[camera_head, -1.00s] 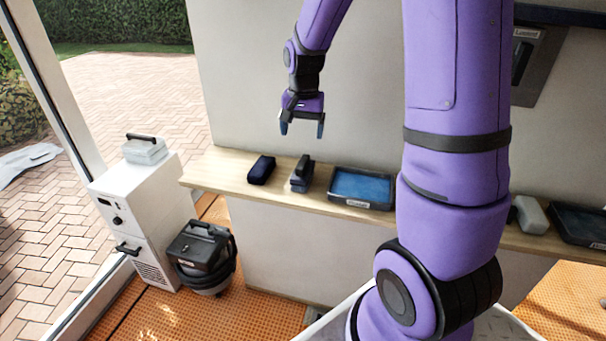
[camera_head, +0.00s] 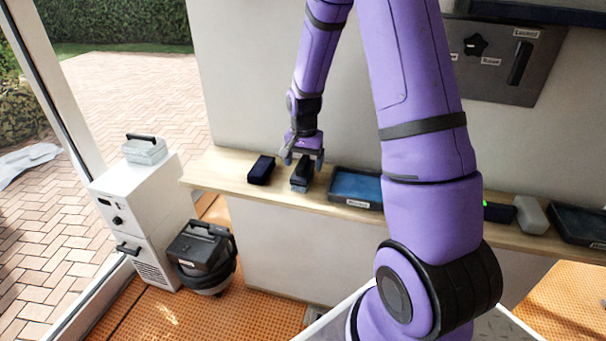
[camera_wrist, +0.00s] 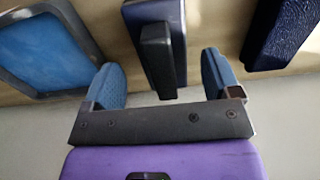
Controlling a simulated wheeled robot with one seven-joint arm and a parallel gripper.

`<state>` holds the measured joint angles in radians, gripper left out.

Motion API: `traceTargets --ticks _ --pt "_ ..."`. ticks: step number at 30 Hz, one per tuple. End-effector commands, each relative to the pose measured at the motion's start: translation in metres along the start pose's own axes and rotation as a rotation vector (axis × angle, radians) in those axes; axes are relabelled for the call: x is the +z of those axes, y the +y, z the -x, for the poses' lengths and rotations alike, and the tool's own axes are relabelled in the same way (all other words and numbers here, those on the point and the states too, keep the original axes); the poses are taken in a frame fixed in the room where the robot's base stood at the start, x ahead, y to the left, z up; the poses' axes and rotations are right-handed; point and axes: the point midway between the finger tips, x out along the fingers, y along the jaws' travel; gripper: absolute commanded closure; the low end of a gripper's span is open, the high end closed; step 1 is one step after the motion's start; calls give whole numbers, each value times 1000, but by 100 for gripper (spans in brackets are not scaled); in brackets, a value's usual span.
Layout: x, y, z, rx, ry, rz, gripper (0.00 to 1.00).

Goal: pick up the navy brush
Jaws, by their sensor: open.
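A navy block with a black bar handle on top, which looks like the navy brush (camera_head: 300,185), lies on the wooden shelf. In the wrist view the brush (camera_wrist: 177,50) lies between and just beyond my two blue fingertips, with its dark handle facing me. My gripper (camera_head: 303,158) is open right above the brush and partly covers it in the head view. In the wrist view my gripper (camera_wrist: 161,82) has space on both sides of the handle. I cannot tell whether the fingers touch it.
A second navy block (camera_head: 261,170), with a rough surface in the wrist view (camera_wrist: 285,35), lies left of the brush on the shelf (camera_head: 222,175). A blue-filled tray (camera_head: 357,188) stands close on the right. A grey block (camera_head: 531,215) and a dark tray (camera_head: 580,226) are farther right.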

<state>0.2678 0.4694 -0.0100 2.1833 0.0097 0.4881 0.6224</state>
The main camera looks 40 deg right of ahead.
Motion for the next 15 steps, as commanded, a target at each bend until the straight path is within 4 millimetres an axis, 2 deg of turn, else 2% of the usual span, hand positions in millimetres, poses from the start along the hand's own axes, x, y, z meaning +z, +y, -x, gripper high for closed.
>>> traceTargets --ticks 3,7,15 --pt "0 -3 -19 3 -4 0 17" --pt "0 -2 -33 2 -3 -1 17" --pt "0 -3 -39 0 0 -1 17"
